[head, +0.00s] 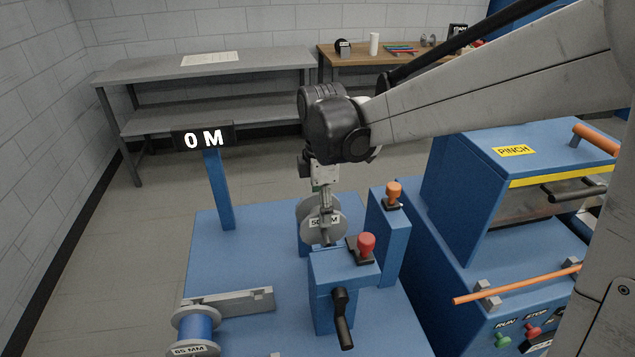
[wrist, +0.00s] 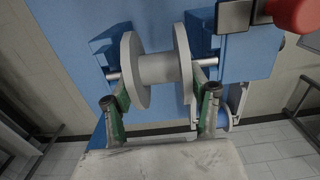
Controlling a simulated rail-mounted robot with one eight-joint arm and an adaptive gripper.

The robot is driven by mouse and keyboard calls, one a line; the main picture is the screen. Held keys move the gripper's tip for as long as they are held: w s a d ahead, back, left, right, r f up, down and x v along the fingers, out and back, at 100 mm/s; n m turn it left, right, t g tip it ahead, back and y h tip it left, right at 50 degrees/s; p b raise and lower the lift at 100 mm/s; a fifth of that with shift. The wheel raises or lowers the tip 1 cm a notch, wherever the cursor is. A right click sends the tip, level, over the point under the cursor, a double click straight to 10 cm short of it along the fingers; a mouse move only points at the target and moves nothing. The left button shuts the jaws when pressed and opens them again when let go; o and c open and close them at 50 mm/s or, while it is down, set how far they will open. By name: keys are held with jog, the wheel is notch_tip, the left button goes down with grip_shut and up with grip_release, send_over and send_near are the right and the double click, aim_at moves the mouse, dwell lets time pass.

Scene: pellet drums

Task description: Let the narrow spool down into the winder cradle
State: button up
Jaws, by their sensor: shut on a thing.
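The narrow spool (head: 318,224) is grey with two round flanges, and its label is partly hidden. In the wrist view the spool (wrist: 160,68) has a bare pale core, and metal shaft ends show on both sides. My gripper (head: 323,200) comes down on it from above. In the wrist view my gripper (wrist: 160,98) is shut on it, with one green-padded finger outside each flange. The winder cradle (head: 335,275) is blue; its two uprights (wrist: 112,52) flank the spool in the wrist view. I cannot tell whether the shaft rests in them.
A spool with blue winding (head: 196,328), labelled 65 MM, sits at lower left by a grey bracket (head: 228,301). A red knob (head: 366,244), an orange knob (head: 393,194) and a black crank (head: 342,318) stand near the cradle. The PINCH machine (head: 520,175) is at right, the 0 M display (head: 203,138) at left.

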jog(key=shift+f+b, duration=0.5)
jog(key=shift+f, duration=0.25)
jog(key=o, duration=1.4)
jog(key=shift+r, duration=0.1)
notch_tip(320, 180, up, 12)
jog(key=shift+f, duration=0.1)
jog(key=s+d+f+m+t, duration=0.1)
jog(key=s+d+m+t, duration=0.1)
jog(key=s+d+m, duration=0.3)
jog(key=s+d+f+m+t, duration=0.2)
jog(key=s+d+m, duration=0.3)
jog(key=s+m, duration=0.3)
jog(key=s+d+f+m+t, duration=0.2)
jog(key=s+d+m+t, duration=0.1)
jog(key=s+d+m, duration=0.3)
jog(key=shift+s+f+m, duration=0.15)
jog(key=shift+f+m, duration=0.05)
jog(key=shift+m, duration=0.2)
